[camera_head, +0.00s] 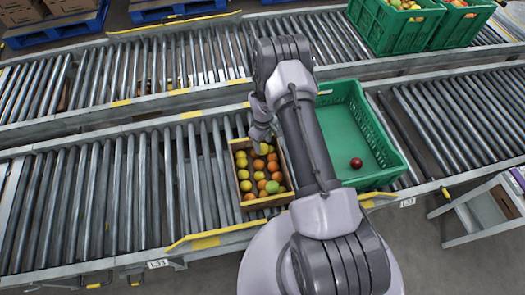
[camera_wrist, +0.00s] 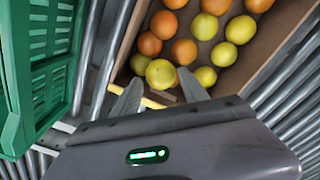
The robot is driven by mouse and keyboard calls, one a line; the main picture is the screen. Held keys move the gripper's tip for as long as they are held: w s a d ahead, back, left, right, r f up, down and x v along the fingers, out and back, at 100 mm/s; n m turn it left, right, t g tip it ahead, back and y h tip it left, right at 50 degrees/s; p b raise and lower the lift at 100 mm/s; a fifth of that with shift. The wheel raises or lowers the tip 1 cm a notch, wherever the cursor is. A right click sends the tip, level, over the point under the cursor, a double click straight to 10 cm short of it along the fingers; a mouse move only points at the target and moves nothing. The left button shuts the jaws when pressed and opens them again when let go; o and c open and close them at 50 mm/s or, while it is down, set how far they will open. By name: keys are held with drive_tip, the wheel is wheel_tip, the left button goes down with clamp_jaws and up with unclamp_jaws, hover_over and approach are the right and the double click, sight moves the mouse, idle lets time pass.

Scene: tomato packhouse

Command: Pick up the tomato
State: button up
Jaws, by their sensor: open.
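A brown box (camera_head: 244,205) holds several yellow, orange and green-yellow tomatoes in rows. It also shows in the wrist view (camera_wrist: 252,72). My gripper (camera_head: 262,140) is over the far end of the box. In the wrist view my gripper (camera_wrist: 160,84) has its two fingers apart, with nothing held between them. A dark red tomato (camera_head: 356,163) lies alone in the green crate (camera_head: 395,158) to the right; my arm hides the crate's left side.
The box and crate stand on a roller conveyor (camera_head: 95,205). A second roller conveyor (camera_head: 120,75) runs behind it. Two green crates (camera_head: 395,35) of produce stand at the back right. The rollers left of the box are clear.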

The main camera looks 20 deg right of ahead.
sight(263, 146)
wheel_tip(263, 146, down, 3)
drive_tip(key=shift+f+b, duration=0.1)
drive_tip(key=shift+b, duration=0.3)
drive_tip(key=shift+c, duration=0.2)
